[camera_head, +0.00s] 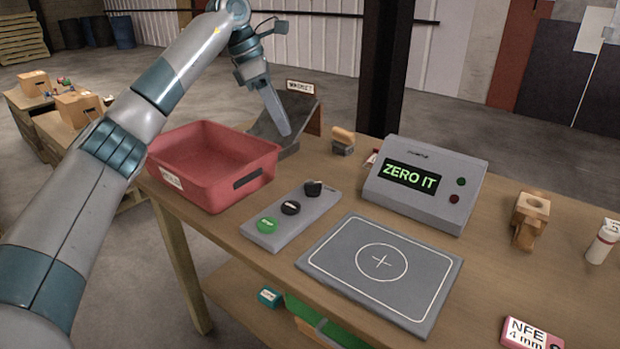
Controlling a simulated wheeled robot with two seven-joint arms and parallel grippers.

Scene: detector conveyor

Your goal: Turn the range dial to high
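A grey control strip (284,228) lies on the wooden table, with a green button (267,225), a black button (291,207) and a black dial (313,188) at its far right end. The dial's markings are too small to read. My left gripper (285,130) hangs fingers down above the back of the table, behind and left of the dial and apart from it. Its fingers overlap from this side, so their opening does not show. My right gripper is out of view.
A red bin (215,190) stands left of the strip. A grey display box (422,206) reads "ZERO IT". A grey plate (330,262) with a circle and cross lies in front. A brush (342,141), a wooden block (531,215) and a white tube (603,241) stand around.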

